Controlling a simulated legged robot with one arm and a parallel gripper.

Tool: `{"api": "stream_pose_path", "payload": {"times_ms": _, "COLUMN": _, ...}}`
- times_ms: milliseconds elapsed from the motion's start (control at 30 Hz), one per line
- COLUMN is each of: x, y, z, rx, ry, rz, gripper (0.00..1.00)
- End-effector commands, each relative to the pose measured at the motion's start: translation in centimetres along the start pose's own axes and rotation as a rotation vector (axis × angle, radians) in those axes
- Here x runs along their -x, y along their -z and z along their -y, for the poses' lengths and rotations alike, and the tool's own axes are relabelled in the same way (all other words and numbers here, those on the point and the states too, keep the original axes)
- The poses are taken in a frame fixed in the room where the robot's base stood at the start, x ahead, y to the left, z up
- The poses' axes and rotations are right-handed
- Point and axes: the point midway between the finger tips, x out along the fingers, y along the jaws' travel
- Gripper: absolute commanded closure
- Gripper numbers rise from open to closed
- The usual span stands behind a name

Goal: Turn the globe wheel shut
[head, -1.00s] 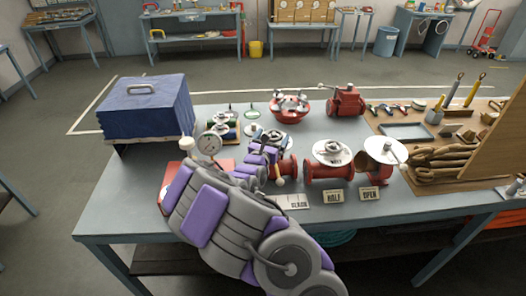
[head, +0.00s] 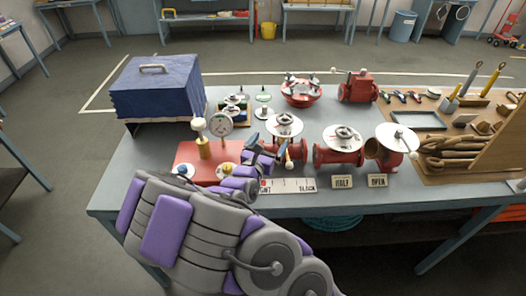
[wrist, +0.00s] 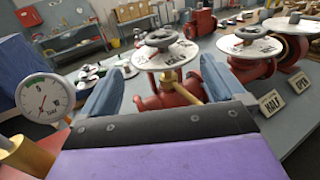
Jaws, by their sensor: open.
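The nearest red globe valve (wrist: 165,98) has a white dial plate and a grey handwheel (wrist: 165,38) on top. In the head view its white plate (head: 284,125) shows just beyond my gripper (head: 266,142), which partly hides the red body. In the wrist view my gripper (wrist: 162,68) is open, with blue-grey fingers to either side of this valve and nothing held. The valve stands beyond the fingertips; I cannot tell whether they touch it. A brass-coloured rod (wrist: 194,86) slants at the valve's right side. A long label plate lies in front of it, partly hidden.
Two more red valves stand to the right, behind cards reading HALF (head: 342,182) and OPEN (head: 377,181). A pressure gauge (head: 219,124) rises from a red base (head: 188,155) close at the left. A blue box (head: 150,88) stands at the back left.

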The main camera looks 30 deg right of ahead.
Motion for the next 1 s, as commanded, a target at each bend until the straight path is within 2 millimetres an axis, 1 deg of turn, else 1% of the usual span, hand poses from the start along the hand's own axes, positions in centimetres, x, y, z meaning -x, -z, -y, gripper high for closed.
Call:
{"api": "stream_pose_path", "payload": {"times_ms": 33, "x": 0.8, "y": 0.0, "z": -0.2, "rx": 0.001, "ry": -0.004, "rz": -0.001, "gripper": 0.04}}
{"api": "stream_pose_path", "payload": {"times_ms": 100, "x": 1.7, "y": 0.0, "z": -0.1, "rx": 0.001, "ry": -0.005, "rz": 0.0, "gripper": 0.04}}
{"api": "stream_pose_path", "payload": {"times_ms": 167, "x": 1.9, "y": -0.3, "z": -0.2, "rx": 0.002, "ry": -0.004, "rz": -0.003, "gripper": 0.04}}
{"api": "stream_pose_path", "payload": {"times_ms": 500, "x": 3.7, "y": -0.2, "z": -0.2, "rx": 0.001, "ry": -0.003, "rz": -0.001, "gripper": 0.04}}
{"api": "stream_pose_path", "payload": {"times_ms": 700, "x": 4.1, "y": -0.1, "z": 0.0, "rx": 0.0, "ry": -0.001, "rz": 0.001, "gripper": 0.04}}
{"api": "stream_pose_path", "payload": {"times_ms": 1000, "x": 4.2, "y": 0.0, "z": 0.0, "rx": 0.0, "ry": -0.001, "rz": 0.002, "gripper": 0.04}}
